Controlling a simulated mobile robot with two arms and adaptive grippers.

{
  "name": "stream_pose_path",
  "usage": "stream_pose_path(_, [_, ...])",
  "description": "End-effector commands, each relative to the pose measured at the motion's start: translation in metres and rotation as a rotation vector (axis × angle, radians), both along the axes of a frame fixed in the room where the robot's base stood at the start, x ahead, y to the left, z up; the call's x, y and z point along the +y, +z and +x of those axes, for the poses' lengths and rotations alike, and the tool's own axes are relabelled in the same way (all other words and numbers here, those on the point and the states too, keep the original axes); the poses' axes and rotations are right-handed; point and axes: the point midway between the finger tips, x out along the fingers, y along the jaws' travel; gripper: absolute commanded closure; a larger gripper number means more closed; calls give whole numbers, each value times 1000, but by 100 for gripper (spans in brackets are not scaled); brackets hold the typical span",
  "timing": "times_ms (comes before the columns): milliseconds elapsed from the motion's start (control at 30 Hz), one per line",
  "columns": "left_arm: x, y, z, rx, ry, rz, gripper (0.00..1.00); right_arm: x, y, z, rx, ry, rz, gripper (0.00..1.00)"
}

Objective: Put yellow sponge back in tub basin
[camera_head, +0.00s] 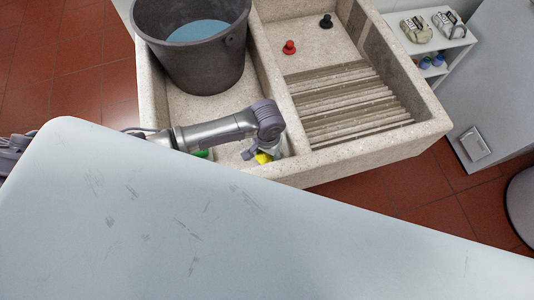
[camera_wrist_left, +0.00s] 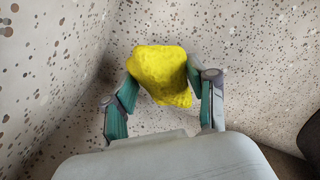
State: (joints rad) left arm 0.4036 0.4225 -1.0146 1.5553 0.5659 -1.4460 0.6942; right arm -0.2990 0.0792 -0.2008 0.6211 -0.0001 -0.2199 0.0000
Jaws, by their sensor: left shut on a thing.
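The yellow sponge (camera_wrist_left: 160,73) is gripped between the two fingers of my left gripper (camera_wrist_left: 160,85) in the left wrist view. Speckled stone basin walls surround it there. In the head view the sponge (camera_head: 263,158) shows as a small yellow patch below my left gripper (camera_head: 258,152), inside the left compartment of the stone tub basin (camera_head: 221,103), near its front wall. I cannot tell whether the sponge touches the basin floor. My right gripper is not in view.
A dark bucket (camera_head: 192,50) of bluish water stands in the basin's back part. The ridged washboard (camera_head: 345,103) is to the right, with a red stopper (camera_head: 289,47) and a black stopper (camera_head: 326,21) behind it. A green item (camera_head: 201,154) lies near my left arm.

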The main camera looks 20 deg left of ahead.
Motion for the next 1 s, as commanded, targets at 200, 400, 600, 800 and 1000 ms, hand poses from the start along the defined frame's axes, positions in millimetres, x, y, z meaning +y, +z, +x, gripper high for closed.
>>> stream_pose_path(200, [0,-8,0,-1,-1,0,71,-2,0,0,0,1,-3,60])
stream_pose_path(400, [0,-9,0,0,0,0,71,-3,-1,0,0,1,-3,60])
stream_pose_path(600, [0,-11,0,0,0,0,20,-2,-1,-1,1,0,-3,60])
stream_pose_path(800, [0,-10,0,-1,0,0,18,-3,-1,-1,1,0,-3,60])
stream_pose_path(1000, [0,-5,1,-3,-1,-1,18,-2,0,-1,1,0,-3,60])
